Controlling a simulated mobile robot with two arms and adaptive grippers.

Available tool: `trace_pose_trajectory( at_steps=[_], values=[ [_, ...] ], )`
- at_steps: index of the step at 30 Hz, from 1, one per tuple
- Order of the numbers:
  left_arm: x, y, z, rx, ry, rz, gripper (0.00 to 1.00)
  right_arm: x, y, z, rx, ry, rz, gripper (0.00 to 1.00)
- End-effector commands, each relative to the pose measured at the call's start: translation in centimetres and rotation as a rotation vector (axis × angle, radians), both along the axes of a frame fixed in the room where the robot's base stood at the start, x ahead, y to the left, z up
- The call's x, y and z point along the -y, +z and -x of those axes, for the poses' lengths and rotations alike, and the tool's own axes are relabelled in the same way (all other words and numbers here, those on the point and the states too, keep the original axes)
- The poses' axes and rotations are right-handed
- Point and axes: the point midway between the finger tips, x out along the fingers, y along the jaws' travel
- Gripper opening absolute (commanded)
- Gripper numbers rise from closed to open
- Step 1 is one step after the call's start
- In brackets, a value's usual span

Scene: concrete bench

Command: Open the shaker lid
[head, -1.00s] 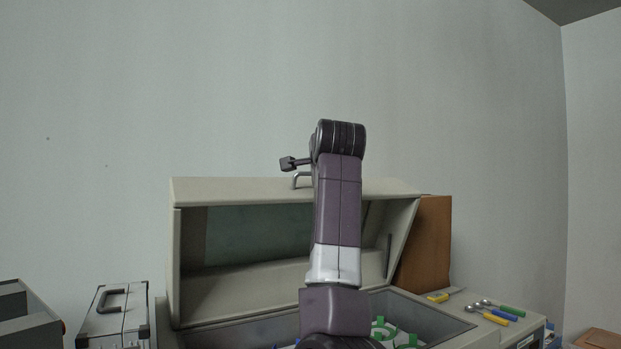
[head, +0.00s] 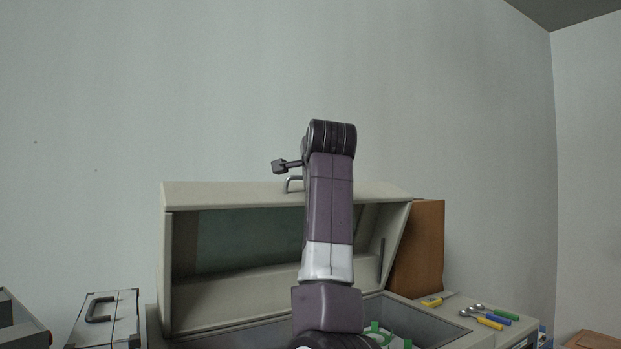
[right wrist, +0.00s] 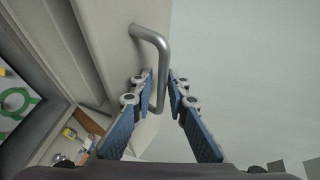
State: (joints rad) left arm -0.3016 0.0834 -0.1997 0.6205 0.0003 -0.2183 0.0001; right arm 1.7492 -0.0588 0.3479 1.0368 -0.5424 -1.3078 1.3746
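The shaker (head: 432,312) is a beige box, and its hinged lid (head: 230,196) stands raised, showing the hollow underside. A curved metal handle (head: 288,184) sits on the lid's upper edge. My right arm rises in front of the lid and hides part of it and the gripper's fingers in the head view. In the right wrist view, my right gripper (right wrist: 161,78) is open, with its fingers on either side of the handle bar (right wrist: 164,62). The bar lies nearer the left finger; whether they touch is unclear. My left gripper is not in view.
Green clamps (head: 376,330) show inside the shaker. Spoons with coloured handles (head: 488,318) and a yellow tool (head: 434,300) lie on the shaker's right side. A brown box (head: 417,245) stands behind. A grey case (head: 103,322) stands at left. The wall above is clear.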

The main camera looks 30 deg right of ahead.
Motion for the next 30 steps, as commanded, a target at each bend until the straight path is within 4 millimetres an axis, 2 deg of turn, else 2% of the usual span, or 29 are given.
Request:
trace_pose_trajectory(
  at_steps=[8, 21, 25, 30],
  values=[
    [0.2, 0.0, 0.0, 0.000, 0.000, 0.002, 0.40, -1.1, 0.7, 2.5, 0.004, 0.001, 0.000, 0.15],
    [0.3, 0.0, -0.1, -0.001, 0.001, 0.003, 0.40, -3.8, 2.1, 9.5, 0.001, 0.001, 0.000, 0.15],
    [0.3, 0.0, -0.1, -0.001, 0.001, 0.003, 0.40, -4.2, 2.2, 10.5, 0.000, 0.001, 0.001, 0.15],
    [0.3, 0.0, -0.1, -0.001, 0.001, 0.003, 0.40, -4.3, 2.2, 10.8, -0.003, 0.001, 0.001, 0.15]
  ],
)
